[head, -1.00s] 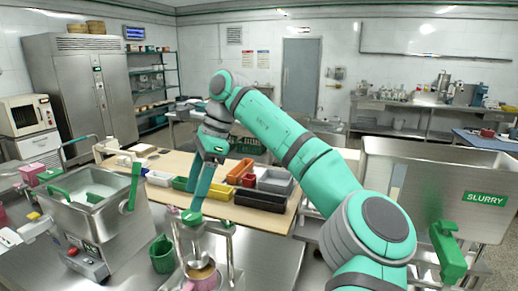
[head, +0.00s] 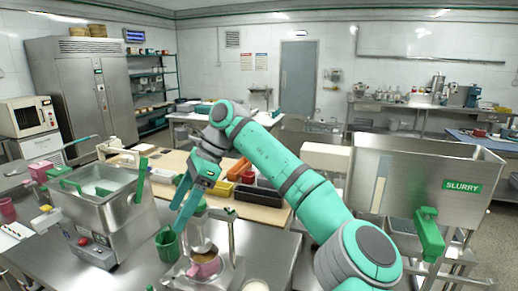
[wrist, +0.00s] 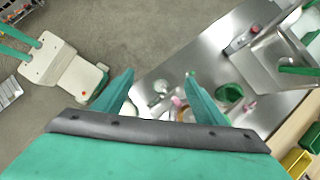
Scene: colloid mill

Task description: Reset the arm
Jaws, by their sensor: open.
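My gripper (head: 184,208) hangs from my teal arm in the head view, above the steel bench and left of the small metal mill (head: 203,240). Its two teal fingers also show spread apart in the wrist view (wrist: 162,92), with nothing between them. A pink cup (head: 205,267) sits at the foot of the mill, and a green cup (head: 167,245) stands to its left. In the wrist view the green cup (wrist: 229,93) lies beyond the right finger.
A steel basin machine (head: 100,205) stands at the left. A large hopper marked SLURRY (head: 425,175) with a green handle stands at the right. Behind my gripper, a wooden table (head: 270,216) holds coloured bins.

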